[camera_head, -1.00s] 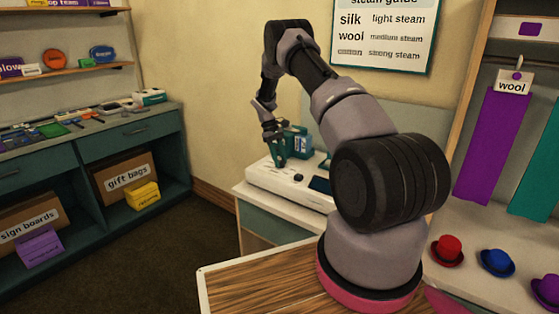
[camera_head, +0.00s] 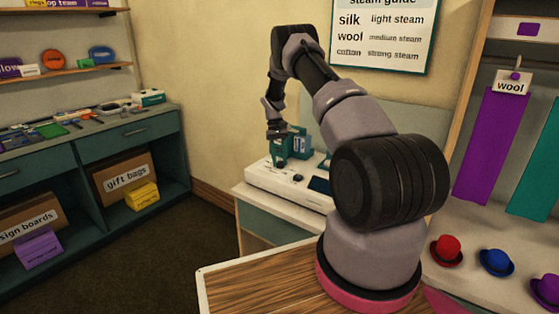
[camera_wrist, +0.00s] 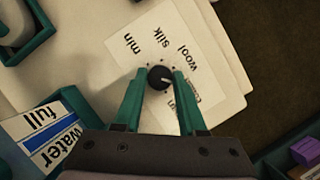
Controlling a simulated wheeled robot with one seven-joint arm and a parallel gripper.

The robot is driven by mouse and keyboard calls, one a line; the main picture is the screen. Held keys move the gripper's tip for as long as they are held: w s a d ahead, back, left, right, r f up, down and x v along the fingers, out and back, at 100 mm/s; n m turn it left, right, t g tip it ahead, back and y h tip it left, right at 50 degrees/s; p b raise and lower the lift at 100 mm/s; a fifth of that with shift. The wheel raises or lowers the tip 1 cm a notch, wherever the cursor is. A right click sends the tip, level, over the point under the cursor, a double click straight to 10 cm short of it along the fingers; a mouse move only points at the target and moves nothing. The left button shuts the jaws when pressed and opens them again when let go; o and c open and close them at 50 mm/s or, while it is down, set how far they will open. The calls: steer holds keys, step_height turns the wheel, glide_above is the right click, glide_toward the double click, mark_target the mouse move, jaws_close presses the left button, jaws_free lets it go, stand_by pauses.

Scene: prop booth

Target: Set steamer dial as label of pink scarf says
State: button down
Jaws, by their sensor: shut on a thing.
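The steamer (camera_head: 288,190) is a white unit on a small cabinet against the wall. Its dark round dial (camera_wrist: 160,78) shows in the wrist view with a small white mark pointing roughly right, toward the wool side. Labels min, silk and wool are printed around it; a further label is partly hidden by a finger. My gripper (camera_wrist: 160,80) has its green fingers on both sides of the dial, shut on it. No pink scarf or label of one can be made out; a purple scarf (camera_head: 490,145) hangs at right under a wool label (camera_head: 511,87).
A water container (camera_wrist: 45,130) marked full stands close to the left of my gripper in the wrist view. A steam guide poster (camera_head: 382,35) hangs above. Hats lie below the scarves. Shelves with boxes fill the left; the floor between is clear.

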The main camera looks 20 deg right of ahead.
steer(key=shift+c, duration=2.4)
jaws_free()
steer(key=v, duration=1)
steer(key=shift+r, duration=0.35)
steer(key=shift+w, duration=0.1)
